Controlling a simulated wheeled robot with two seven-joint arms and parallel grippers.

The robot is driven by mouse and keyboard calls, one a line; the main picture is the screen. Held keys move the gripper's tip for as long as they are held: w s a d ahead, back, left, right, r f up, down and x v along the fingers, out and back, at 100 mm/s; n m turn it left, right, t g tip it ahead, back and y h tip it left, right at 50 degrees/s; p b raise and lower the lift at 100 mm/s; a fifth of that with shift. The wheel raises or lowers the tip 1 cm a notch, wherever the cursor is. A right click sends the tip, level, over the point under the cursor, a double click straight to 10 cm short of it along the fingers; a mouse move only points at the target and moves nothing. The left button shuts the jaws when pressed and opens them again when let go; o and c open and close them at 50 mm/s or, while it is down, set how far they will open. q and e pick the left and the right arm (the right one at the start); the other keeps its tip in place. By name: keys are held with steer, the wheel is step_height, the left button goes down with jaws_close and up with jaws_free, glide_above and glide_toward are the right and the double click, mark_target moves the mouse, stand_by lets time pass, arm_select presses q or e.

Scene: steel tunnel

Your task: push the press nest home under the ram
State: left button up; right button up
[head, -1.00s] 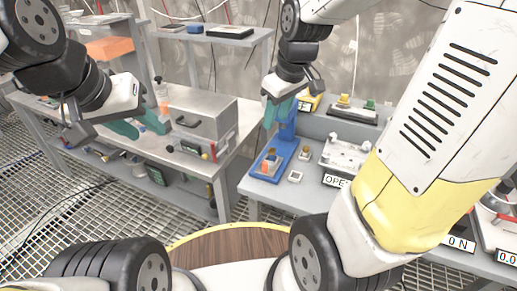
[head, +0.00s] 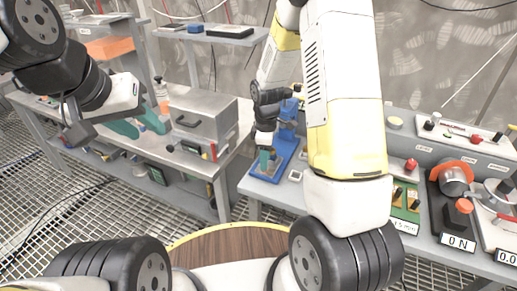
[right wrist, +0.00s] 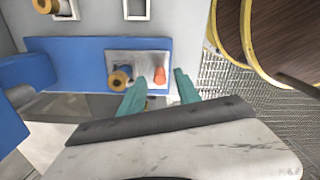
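The blue press (head: 288,128) stands at the left end of the right bench, its blue base (head: 292,150) reaching toward me. In the right wrist view the grey nest (right wrist: 142,59) sits on the blue base (right wrist: 68,62), with a tan and black ring (right wrist: 121,78) and an orange pin (right wrist: 159,75) on it. My right gripper (head: 265,161) is low over the near end of the base. Its teal fingers (right wrist: 159,78) are apart near the nest's edge, with nothing held between them; contact cannot be told. My left gripper (head: 139,125) is open and empty, far left. The ram is mostly hidden.
A metal box (head: 202,117) stands on the left bench. Small square sockets (right wrist: 66,8) lie beside the base. My right arm hides the bench middle.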

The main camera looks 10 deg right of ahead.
steer(key=shift+f, duration=1.2)
jaws_close()
steer(key=shift+w, duration=0.1)
stand_by(0.5)
